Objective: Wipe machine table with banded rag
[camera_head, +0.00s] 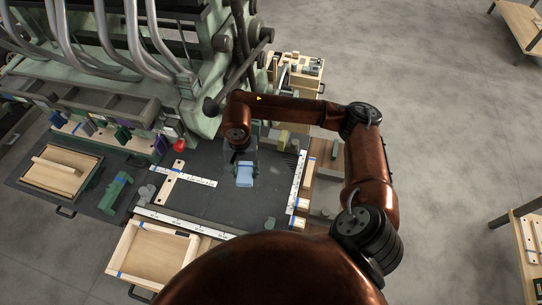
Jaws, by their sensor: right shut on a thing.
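My right arm reaches in from the right, and its gripper (243,163) points down over the dark machine table (215,200). It is shut on a light blue rag (245,176), which looks bunched or folded below the fingers, over the middle of the table. I cannot make out its bands, or whether it touches the surface. The fingers are small and partly hidden by the wrist. My left gripper is not in view.
White rulers edge the table, and a wooden strip (173,185) lies at its left. A red knob (179,145) and green machine body stand behind. An open wooden crate (150,262) is in front; a green part (116,190) lies left. Bare table surrounds the rag.

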